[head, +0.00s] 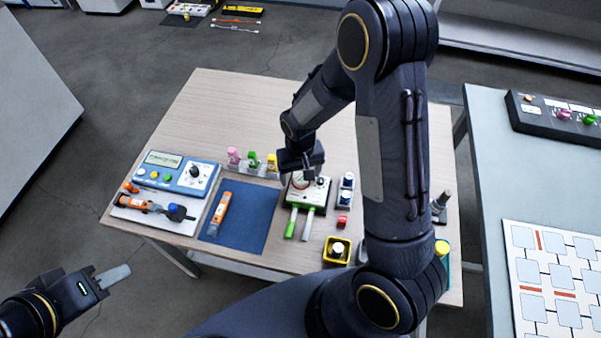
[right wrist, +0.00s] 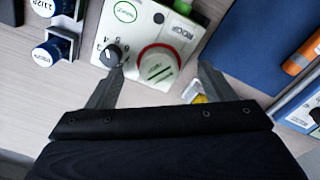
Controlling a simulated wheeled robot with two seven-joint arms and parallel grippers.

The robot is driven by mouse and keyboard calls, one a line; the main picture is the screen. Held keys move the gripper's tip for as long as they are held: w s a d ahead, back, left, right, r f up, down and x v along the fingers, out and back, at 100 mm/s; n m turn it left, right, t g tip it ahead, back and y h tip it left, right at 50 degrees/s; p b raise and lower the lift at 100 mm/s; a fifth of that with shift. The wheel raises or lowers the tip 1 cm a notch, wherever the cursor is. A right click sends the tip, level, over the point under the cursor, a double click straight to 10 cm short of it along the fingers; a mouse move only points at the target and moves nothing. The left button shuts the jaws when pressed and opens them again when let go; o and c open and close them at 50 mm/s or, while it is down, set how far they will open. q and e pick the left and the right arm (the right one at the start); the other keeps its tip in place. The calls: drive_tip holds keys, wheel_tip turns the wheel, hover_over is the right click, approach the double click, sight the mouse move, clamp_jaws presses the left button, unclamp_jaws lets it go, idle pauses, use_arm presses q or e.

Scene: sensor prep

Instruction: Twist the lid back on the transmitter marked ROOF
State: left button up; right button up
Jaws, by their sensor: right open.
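The transmitter (head: 322,187) is a pale box with a green edge near the table's middle. In the right wrist view its face (right wrist: 186,45) carries upside-down lettering that reads like ROOF, and a black knob. A round white part with a red ring (right wrist: 158,65) sits on its face; I cannot tell whether this is the lid or the opening. My right gripper (head: 302,168) is over the transmitter; in the wrist view its open fingers (right wrist: 159,88) lie either side of the round part, apart from it. My left gripper (head: 113,275) hangs off the table's front left; its jaw gap is unclear.
A blue mat (head: 250,210) with an orange tool (head: 221,208) lies left of the transmitter. A blue meter box (head: 177,173) stands further left. Coloured-capped vials (head: 252,160) stand behind, a yellow bin (head: 337,249) in front. The back of the table is clear.

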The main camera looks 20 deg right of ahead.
drive_tip(key=shift+r, duration=0.3)
drive_tip(key=shift+r+p, duration=2.3)
drive_tip(key=shift+r, duration=0.7)
drive_tip(key=shift+r, duration=0.1)
drive_tip(key=s+r+t+y, duration=0.3)
drive_tip(key=s+r+t, duration=0.2)
drive_tip(key=s+r, duration=1.4)
drive_tip(key=shift+r+t+y, duration=0.3)
drive_tip(key=shift+r+y, duration=0.1)
drive_tip(key=shift+r, duration=0.2)
drive_tip(key=shift+d, duration=0.1)
